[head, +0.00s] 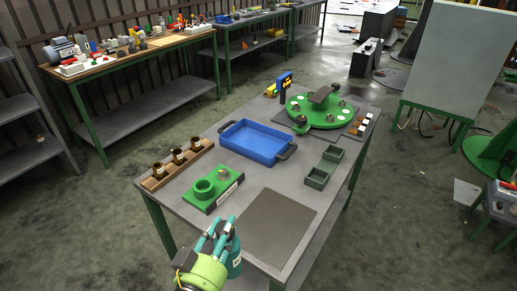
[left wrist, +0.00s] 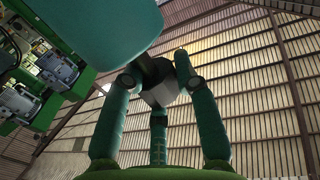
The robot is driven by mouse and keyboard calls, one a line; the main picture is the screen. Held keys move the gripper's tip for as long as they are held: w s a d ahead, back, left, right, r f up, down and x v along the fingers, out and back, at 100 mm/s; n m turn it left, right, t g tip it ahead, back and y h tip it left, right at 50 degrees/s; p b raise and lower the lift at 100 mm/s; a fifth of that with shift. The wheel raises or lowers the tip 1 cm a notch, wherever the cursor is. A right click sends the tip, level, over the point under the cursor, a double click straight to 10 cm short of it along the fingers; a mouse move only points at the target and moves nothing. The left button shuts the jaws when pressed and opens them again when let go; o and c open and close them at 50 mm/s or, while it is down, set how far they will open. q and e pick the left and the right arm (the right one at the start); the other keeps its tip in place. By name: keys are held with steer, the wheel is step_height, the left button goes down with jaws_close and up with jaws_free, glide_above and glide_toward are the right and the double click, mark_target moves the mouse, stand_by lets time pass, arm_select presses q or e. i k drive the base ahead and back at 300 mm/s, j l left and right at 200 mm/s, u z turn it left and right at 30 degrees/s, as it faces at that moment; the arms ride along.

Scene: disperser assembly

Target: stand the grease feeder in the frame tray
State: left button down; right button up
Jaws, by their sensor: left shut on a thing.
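The grease feeder shows in the head view as a teal cylinder (head: 235,262) with a pale label, beside my left gripper (head: 217,230) at the table's near edge. In the left wrist view its teal body (left wrist: 105,28) fills the upper left. There the left gripper (left wrist: 157,84) has its fingers closed around a dark faceted part that seems joined to the body. The feeder's underside is hidden. A blue open tray (head: 228,139) with dark handles, which looks like the frame tray, lies empty mid-table. My right gripper is not in view.
A green block with a ring (head: 215,201) and a wooden rack of brown cups (head: 156,182) lie at the left. A dark flat mat (head: 276,226) is bare. Two small green bins (head: 317,178) stand at the right. A green round fixture (head: 318,120) is at the back.

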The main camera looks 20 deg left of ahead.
mark_target(256, 144)
steer(key=l+u, duration=0.3)
steer(key=l, duration=1.15)
steer(key=i+l+u, duration=0.35)
steer(key=l, duration=0.4)
steer(key=i+l+u, duration=0.2)
steer(key=i+l, duration=0.15)
steer(key=i+l+u, duration=0.15)
steer(key=i, duration=0.35)
steer(key=i+l+u, duration=0.2)
steer(key=i, duration=0.35)
